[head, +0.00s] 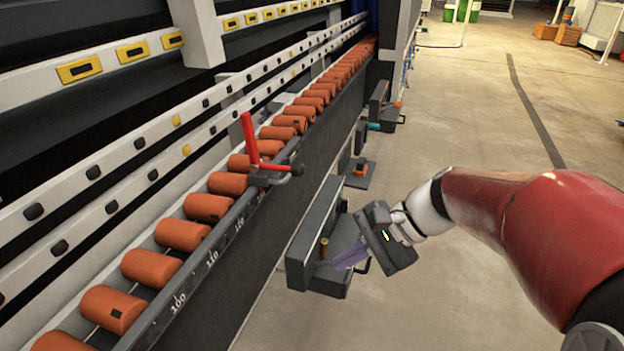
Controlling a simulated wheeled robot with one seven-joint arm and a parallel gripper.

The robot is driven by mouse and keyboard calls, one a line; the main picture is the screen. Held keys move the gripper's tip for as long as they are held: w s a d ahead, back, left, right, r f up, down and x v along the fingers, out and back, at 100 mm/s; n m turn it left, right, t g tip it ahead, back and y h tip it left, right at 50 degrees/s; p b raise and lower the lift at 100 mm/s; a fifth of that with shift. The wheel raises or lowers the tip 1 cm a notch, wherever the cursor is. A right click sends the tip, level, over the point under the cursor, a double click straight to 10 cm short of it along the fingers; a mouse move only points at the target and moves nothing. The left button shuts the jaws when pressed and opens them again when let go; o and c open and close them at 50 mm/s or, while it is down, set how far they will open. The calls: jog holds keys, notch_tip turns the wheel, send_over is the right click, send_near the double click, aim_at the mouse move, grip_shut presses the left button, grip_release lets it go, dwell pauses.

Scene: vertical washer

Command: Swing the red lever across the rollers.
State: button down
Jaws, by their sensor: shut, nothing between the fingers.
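The orange rollers (208,207) run in a row behind that rail, from the lower left to the far back. My gripper (340,262) is to the right of and below the lever, in front of the machine's side. Its pale purple fingers are shut and hold nothing. They point left, over or close to a dark ledge, and are well apart from the lever.
More brackets (358,175) jut out farther back. A numbered scale (212,257) runs along the front rail. White rails (95,172) stand behind the rollers. The concrete floor (470,110) at right is open.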

jog(key=w+d+f+m+t+y+b, duration=0.1)
jog(key=w+m+y, duration=0.3)
jog(key=w, duration=0.4)
jog(key=w+d+f+m+t+y+b, duration=0.1)
jog(key=w+d+m+t+y+b, duration=0.1)
jog(key=w+m, duration=0.4)
jog(key=shift+w+d+f+t+y, duration=0.15)
jog(key=shift+w+d+t+y, duration=0.8)
jog(key=shift+w+y, duration=0.2)
jog(key=shift+a, duration=0.15)
jog(key=x, duration=1)
jog(key=shift+w+a+b, duration=0.1)
jog(key=shift+a+b, duration=0.05)
jog(key=shift+b, duration=0.25)
jog(key=shift+a+r, duration=0.15)
jog(key=shift+r, duration=0.8)
jog(key=shift+a+r, duration=0.15)
jog(key=shift+r, duration=0.85)
